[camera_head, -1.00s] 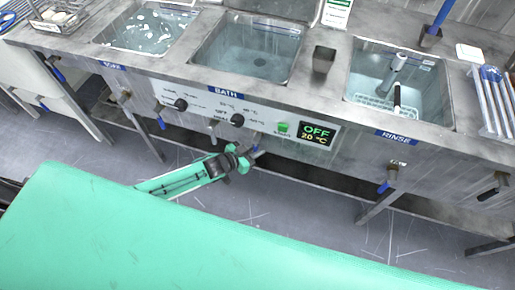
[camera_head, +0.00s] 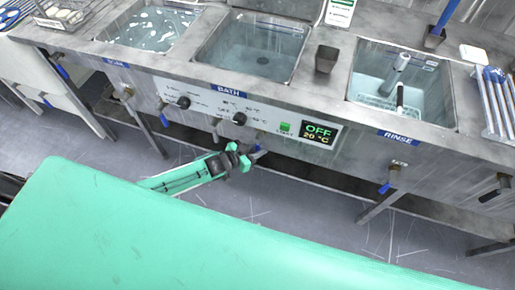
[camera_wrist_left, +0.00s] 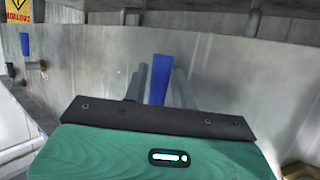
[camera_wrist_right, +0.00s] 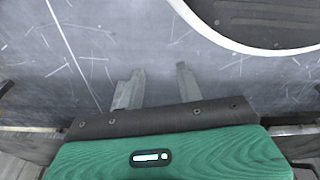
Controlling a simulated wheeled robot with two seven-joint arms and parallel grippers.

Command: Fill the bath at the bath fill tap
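The bath basin (camera_head: 254,48) is the middle sink, above the panel labelled BATH (camera_head: 229,92). I cannot tell its water level. A blue lever handle (camera_head: 257,150) hangs under the right part of that panel. My left gripper (camera_head: 250,156) is at this handle. In the left wrist view the blue handle (camera_wrist_left: 160,78) stands between the two fingers, with narrow gaps on both sides. The left gripper looks open around it. My right gripper (camera_wrist_right: 158,88) is outside the head view. Its fingers are apart and empty above the grey floor.
The display (camera_head: 319,133) reads OFF, 20 °C. The rinse basin (camera_head: 400,80) is on the right, with a blue-handled tap (camera_head: 391,180) below it. Another basin (camera_head: 150,25) is at left. A green surface (camera_head: 200,240) fills the foreground. Bench legs stand below the basins.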

